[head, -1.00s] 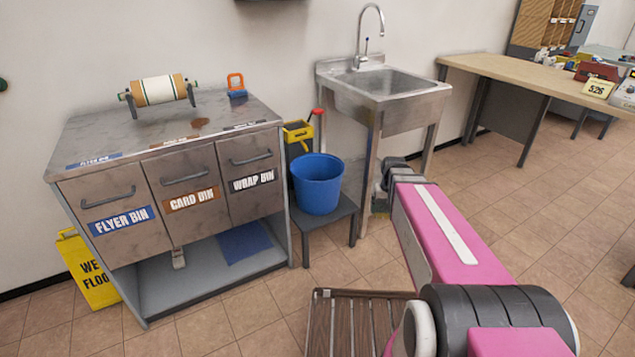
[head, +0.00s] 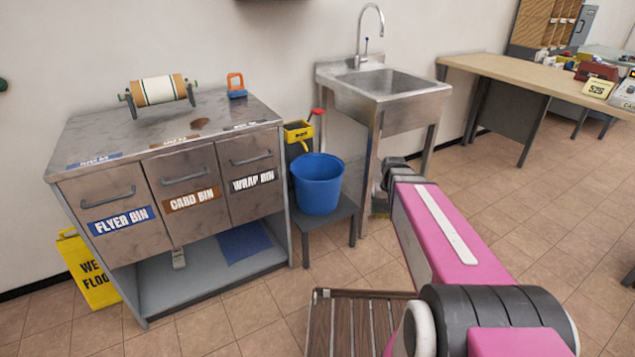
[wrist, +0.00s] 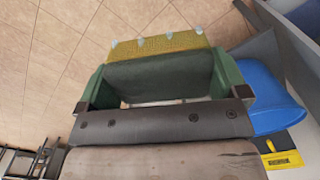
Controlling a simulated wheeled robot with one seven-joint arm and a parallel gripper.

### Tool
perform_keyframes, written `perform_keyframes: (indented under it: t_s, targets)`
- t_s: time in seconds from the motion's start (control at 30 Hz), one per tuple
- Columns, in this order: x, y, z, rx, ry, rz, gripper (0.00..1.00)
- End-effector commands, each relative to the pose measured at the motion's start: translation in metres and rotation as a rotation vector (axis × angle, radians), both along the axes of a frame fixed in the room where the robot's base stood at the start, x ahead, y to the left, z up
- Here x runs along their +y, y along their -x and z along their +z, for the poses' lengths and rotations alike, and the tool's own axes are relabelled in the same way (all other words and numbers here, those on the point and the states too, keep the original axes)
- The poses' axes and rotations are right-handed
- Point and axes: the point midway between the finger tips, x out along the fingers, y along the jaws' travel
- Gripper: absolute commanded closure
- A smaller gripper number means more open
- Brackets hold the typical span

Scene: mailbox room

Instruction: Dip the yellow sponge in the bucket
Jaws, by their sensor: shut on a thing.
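The blue bucket (head: 318,186) stands upright on a small dark stand between the bin cabinet and the sink. It also shows at the right edge of the wrist view (wrist: 268,97). My gripper (wrist: 160,66) has green fingers shut on the yellow sponge (wrist: 158,43), which has a dark face towards the wrist camera and pale bluish spots along its yellow side. In the head view my gripper is small and partly hidden behind my pink arm, to the right of the bucket. The sponge is outside the bucket. The inside of the bucket is mostly hidden.
The metal sink (head: 385,85) stands behind and right of the bucket, its legs close to my gripper. The bin cabinet (head: 170,165) is at left, with a yellow wringer (head: 298,131) behind the bucket. A slatted wooden bench (head: 350,325) is in front. Tiled floor is open at right.

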Motion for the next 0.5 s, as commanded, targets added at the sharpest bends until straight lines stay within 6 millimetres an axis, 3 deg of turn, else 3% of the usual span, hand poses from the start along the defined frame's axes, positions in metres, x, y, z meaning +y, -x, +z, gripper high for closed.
perform_keyframes:
  t_s: [0.17, 0.5]
  targets:
    - [0.0, 0.0, 0.003, -0.001, 0.0, 0.0, 0.27]
    - [0.0, 0.0, 0.03, -0.002, 0.0, 0.0, 0.27]
